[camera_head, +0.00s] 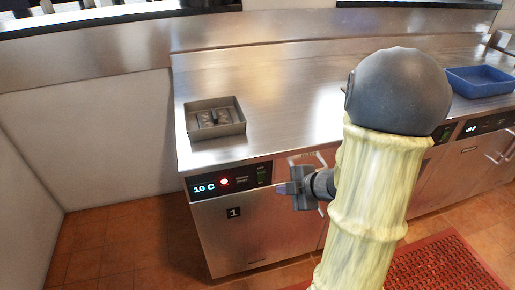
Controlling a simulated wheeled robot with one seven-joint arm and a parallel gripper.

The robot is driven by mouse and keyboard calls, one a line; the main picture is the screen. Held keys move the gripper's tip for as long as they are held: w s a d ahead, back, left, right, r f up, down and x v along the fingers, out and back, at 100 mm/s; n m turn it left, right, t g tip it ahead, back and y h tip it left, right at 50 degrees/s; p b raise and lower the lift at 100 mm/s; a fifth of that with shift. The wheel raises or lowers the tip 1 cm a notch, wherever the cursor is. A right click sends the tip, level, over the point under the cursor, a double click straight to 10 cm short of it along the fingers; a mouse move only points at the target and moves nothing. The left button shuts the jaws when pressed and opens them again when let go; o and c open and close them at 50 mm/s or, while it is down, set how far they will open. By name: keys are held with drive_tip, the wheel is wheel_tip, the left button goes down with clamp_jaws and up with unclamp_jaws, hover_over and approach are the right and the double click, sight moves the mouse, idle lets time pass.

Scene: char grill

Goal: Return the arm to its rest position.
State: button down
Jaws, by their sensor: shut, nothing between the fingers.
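My arm rises from the bottom right of the head view, with a pale yellow sleeve and a dark grey rounded joint on top. My gripper (283,189) sticks out to the left of the arm, in front of the counter's front face, below the worktop edge. It points left and is shut with nothing in it. It appears close to the display panel and handle area, but I cannot tell how far it is from the counter front. The arm hides part of the counter and the floor behind it.
A steel counter (285,120) runs across the view. A grey tray (240,127) with a dark insert stands at its left end; a blue bin (480,82) stands at the right. A display panel (204,188) reads 10 C. A red mat (440,268) lies on the tiled floor (130,240), which is open at left.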

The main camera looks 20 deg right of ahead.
drive_tip(key=shift+w, duration=0.1)
drive_tip(key=s+a+r+m+g+h, duration=0.2)
drive_tip(key=s+a+m+g+h, duration=0.55)
drive_tip(key=m, duration=0.95)
wheel_tip(320, 180, up, 15)
drive_tip(key=s+a+t+y+p, duration=0.1)
drive_tip(key=y+p, duration=0.2)
drive_tip(key=p, duration=1.3)
drive_tip(key=shift+s+a+t, duration=0.15)
drive_tip(key=shift+a+t, duration=0.2)
drive_tip(key=shift+a, duration=0.05)
